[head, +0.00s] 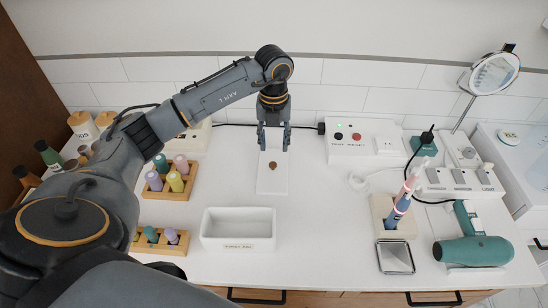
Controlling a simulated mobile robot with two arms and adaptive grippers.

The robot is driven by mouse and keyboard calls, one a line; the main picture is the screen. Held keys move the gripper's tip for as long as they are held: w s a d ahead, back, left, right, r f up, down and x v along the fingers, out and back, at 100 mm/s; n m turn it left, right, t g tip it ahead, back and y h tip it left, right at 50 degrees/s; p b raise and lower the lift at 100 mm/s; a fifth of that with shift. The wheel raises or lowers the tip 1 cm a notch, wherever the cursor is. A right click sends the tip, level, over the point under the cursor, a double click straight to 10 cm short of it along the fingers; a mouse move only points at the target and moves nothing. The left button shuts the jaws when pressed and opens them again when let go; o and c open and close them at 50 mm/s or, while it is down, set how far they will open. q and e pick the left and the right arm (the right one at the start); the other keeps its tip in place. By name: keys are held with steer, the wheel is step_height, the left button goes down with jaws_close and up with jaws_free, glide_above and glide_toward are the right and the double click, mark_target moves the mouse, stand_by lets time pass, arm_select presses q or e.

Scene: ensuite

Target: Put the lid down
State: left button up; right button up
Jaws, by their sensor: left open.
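The lid (272,185) is a flat white rectangle with a small brown knob. It appears to lie on the white counter, behind and right of an open white box (238,243) with a label on its front. My left gripper (273,145) points down at the lid's back end, just behind the knob. Its two fingers are apart and nothing is between them. The gap in height between fingertips and lid is hard to judge. My right gripper is not in view.
Wooden racks with coloured bottles (175,181) stand left. A white switch box (362,143) is at the back. A toothbrush holder (391,216), a small mirror tray (395,257) and a green hair dryer (474,248) stand right. The counter between box and holder is clear.

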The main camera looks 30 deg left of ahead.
arm_select(q)
step_height(320, 180, up, 4)
steer(key=shift+b, duration=0.3)
stand_by(0.3)
